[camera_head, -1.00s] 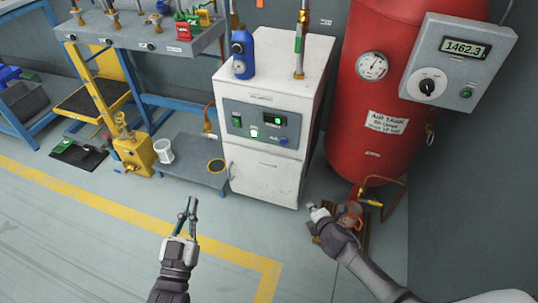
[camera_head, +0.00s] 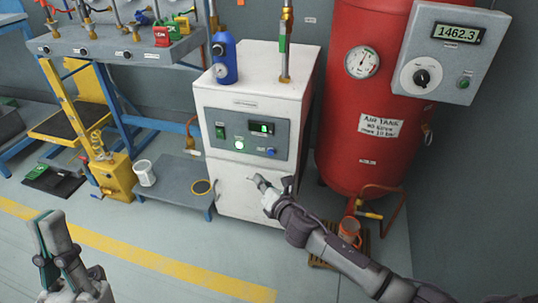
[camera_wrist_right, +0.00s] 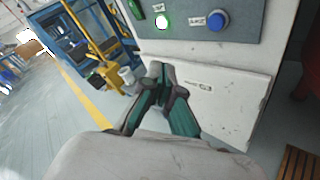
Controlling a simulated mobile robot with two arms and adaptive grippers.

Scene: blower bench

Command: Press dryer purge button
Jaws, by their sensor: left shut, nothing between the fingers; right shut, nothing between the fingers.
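The white dryer cabinet (camera_head: 245,195) stands at the centre with a grey control panel on its front. The blue button (camera_head: 272,152) is at the panel's lower right; its small label is hard to read. It also shows in the right wrist view (camera_wrist_right: 217,20). A lit green button (camera_head: 239,145) is to its left. My right gripper (camera_head: 254,180) is shut and empty, in front of the cabinet door below the panel. In the wrist view its fingertips (camera_wrist_right: 160,70) are below the buttons, apart from them. My left gripper (camera_head: 45,230) is shut and empty over the floor at lower left.
A blue bottle (camera_head: 224,60) and a pipe stand on the cabinet. A red air tank (camera_head: 365,100) is close on the right, with a grey meter box (camera_head: 445,50). A low grey stand (camera_head: 180,180) and a yellow pump unit (camera_head: 113,178) are left. The front floor is open.

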